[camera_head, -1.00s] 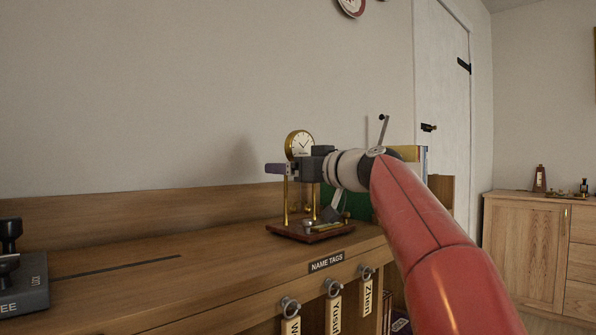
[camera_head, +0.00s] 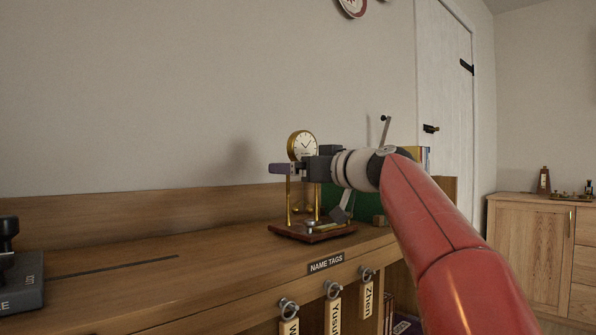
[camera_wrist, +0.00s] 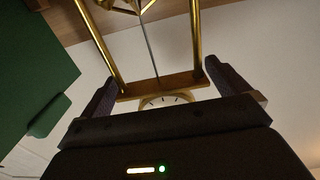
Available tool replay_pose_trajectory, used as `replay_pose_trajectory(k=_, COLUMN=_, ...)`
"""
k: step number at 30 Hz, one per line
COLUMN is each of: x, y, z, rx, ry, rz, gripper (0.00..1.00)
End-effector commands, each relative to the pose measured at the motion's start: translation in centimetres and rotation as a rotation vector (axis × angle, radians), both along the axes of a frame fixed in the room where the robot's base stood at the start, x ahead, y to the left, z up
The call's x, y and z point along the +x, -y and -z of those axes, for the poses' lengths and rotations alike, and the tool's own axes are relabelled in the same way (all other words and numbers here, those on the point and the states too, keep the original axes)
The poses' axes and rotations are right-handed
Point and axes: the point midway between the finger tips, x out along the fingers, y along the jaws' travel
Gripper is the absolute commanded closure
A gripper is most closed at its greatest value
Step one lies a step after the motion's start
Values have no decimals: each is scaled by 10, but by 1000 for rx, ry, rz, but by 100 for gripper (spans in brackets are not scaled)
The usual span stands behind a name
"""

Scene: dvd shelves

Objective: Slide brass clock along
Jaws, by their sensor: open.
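The brass clock (camera_head: 302,145) has a round white dial on brass posts above a dark red-brown base, and it stands upright on the wooden shelf top. My gripper (camera_head: 287,168) is at the upper part of the posts, just below the dial. In the wrist view the fingers of my gripper (camera_wrist: 155,85) are apart, one on each side of the clock's brass frame (camera_wrist: 196,30). The clock's dial (camera_wrist: 165,102) is partly hidden by the gripper body. I cannot tell whether either finger touches the posts.
The shelf top (camera_head: 180,245) is clear to the left, with a dark slot (camera_head: 110,266) in it. A dark stamp-like object (camera_head: 18,275) stands at the left edge. A green object (camera_head: 368,205) is right behind the clock. Name tags (camera_head: 334,305) hang in front.

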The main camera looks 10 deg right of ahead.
Motion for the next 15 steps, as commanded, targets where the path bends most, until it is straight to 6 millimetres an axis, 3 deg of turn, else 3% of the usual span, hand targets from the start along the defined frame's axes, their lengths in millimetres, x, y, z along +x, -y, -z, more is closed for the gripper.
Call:
replay_pose_trajectory(k=7, x=-37, y=26, z=2, rx=-2, ry=3, rz=4, gripper=0)
replay_pose_trajectory(k=15, x=-53, y=37, z=0, rx=-1, ry=2, rz=1, gripper=0)
